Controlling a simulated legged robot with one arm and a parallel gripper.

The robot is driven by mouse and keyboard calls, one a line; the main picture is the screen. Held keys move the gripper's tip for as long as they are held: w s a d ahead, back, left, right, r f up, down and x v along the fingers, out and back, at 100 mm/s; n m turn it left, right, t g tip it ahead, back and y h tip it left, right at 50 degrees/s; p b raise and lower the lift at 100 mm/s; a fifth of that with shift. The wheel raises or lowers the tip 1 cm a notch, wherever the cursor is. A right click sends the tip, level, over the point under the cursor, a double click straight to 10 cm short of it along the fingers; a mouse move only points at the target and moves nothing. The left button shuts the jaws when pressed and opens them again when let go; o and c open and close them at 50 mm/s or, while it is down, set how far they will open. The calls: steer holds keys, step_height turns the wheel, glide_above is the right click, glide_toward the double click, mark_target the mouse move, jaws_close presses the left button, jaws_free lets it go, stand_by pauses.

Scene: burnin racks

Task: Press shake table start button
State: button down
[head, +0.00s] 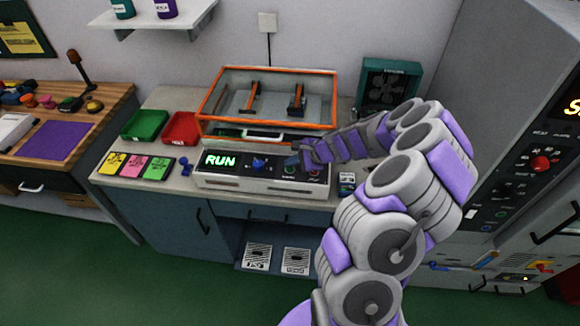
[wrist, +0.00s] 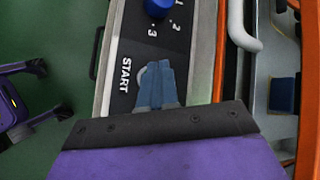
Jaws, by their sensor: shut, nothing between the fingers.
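The shake table (head: 207,180) is a pale unit on the bench, with a clear, orange-rimmed box above its front panel. Its display (head: 220,160) reads RUN in green. In the wrist view, the START label (wrist: 124,75) is on the dark panel, just beside my fingertips. My gripper (wrist: 155,68) is shut and empty, with its blue-grey fingers together over the spot beside that label. It also shows at the right part of the panel in the head view (head: 290,164). The fingers cover most of the start button; whether they touch it I cannot tell. A blue knob (wrist: 157,7) with numbers lies farther along.
A green tray (head: 144,126) and a red tray (head: 181,129) stand left of the unit, with coloured cards (head: 134,166) in front. A white handle (wrist: 240,25) runs close beside the panel. A tall grey cabinet (head: 490,110) stands at the right.

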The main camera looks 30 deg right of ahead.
mark_target(292, 170)
steer(key=shift+r, duration=0.25)
steer(key=shift+r+p, duration=2.15)
steer(key=shift+r, duration=0.45)
steer(key=s+a+r+n+g+y, duration=0.1)
steer(key=s+a+r+n+g, duration=0.2)
steer(key=s+a+r+n, duration=0.55)
steer(key=s+a+r+n+g, duration=0.2)
steer(key=s+a+r+n, duration=0.3)
steer(key=a, duration=0.7)
steer(key=s+d+r+n+g+h, duration=0.1)
steer(key=s+d+n+g+h, duration=0.1)
steer(key=s, duration=1)
steer(key=s+d+r+n+g+h, duration=0.1)
steer(key=s+n+h, duration=0.3)
steer(key=s, duration=0.9)
steer(key=shift+s+d+r+g+h, duration=0.2)
steer(key=shift+d+r+g+h, duration=0.15)
steer(key=shift+r+g, duration=0.2)
